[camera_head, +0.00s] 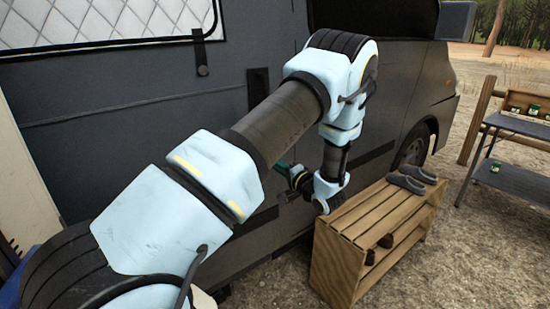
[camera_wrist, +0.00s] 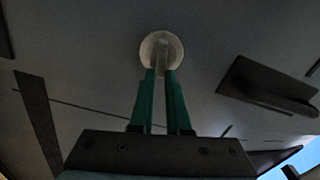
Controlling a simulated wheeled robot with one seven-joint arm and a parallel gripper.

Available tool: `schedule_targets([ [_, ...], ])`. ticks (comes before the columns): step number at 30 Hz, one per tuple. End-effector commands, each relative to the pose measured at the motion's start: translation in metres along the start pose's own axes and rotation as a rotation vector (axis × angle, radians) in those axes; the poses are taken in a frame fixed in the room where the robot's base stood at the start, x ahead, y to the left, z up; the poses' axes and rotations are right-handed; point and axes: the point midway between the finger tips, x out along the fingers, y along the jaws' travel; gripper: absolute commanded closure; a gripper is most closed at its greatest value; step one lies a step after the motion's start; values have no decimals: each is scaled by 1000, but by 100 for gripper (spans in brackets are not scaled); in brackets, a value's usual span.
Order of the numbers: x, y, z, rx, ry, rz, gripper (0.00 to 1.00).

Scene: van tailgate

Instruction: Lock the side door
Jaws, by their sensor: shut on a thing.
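The side door is a dark grey van panel (camera_head: 130,125), which also fills the wrist view (camera_wrist: 100,50). In the wrist view a round pale lock (camera_wrist: 150,42) sits on it, with a raised upright grip piece in its middle. My gripper (camera_wrist: 160,76) has green fingers close together on that piece. Whether it is a key or a fixed knob cannot be told. In the head view my gripper (camera_head: 282,167) is partly hidden by my arm, and the lock is hidden. A dark door handle (camera_wrist: 265,88) is right of the lock in the wrist view.
A slatted wooden bench (camera_head: 375,230) stands close to my gripper by the van, with grey shoes (camera_head: 408,182) on top and more items on its lower shelf. A folding table (camera_head: 520,125) and wooden fence are at the right. Gravel ground lies open at lower right.

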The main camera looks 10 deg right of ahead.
Motion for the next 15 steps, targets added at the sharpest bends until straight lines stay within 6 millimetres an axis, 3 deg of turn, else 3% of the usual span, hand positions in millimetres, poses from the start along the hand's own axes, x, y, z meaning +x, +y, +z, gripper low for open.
schedule_targets([
  [15, 1, 1, 3, 223, -7, -7, 100],
])
